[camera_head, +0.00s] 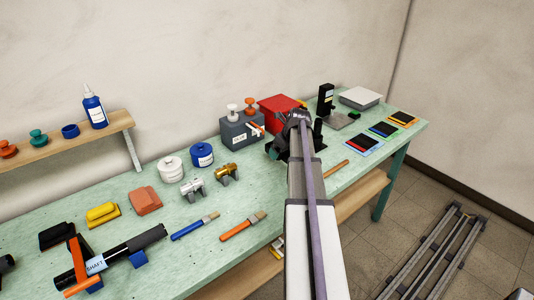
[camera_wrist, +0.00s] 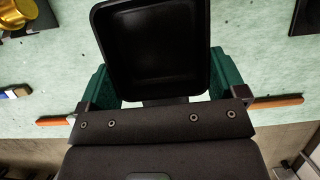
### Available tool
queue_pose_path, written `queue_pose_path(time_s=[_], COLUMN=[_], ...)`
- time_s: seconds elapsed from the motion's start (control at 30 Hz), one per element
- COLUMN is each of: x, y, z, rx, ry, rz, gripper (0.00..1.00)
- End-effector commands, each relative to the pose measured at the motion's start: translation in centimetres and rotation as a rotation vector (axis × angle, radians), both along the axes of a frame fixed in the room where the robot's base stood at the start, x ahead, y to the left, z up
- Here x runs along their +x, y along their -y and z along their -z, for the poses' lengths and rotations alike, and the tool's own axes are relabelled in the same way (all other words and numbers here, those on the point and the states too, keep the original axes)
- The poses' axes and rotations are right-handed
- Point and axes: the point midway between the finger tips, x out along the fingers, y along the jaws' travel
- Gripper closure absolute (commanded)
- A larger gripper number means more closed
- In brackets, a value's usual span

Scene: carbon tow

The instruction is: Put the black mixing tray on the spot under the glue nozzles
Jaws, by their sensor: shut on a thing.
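The black mixing tray (camera_wrist: 150,48) is in my gripper (camera_wrist: 152,85), between its two green fingers in the wrist view. Its open inside faces the camera and looks empty. In the head view my gripper (camera_head: 292,146) is over the bench, in front of a red box and just right of the grey glue dispenser (camera_head: 238,134). The dispenser has a white and an orange pump on top and small nozzles at its front right. The spot under the nozzles is mostly hidden by my gripper and arm.
The red box (camera_head: 279,108) stands behind my gripper. A black upright device (camera_head: 325,101) and a pale box (camera_head: 360,98) are to the right. A brass clamp (camera_head: 226,171) and two brushes lie left. An orange stick (camera_head: 336,169) lies near the bench's front edge.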

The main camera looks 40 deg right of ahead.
Motion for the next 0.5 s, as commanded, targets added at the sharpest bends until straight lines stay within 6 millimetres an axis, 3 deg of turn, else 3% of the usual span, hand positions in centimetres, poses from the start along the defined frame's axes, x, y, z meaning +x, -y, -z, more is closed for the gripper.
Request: queue_pose_path(time_s=[0.3,0.5], x=[8.2,9.3], y=[0.4,0.2], z=[4.9,4.9], rx=[0.000,0.000], ry=[-0.001,0.000], rz=[-0.001,0.001], gripper=[0.37,0.37])
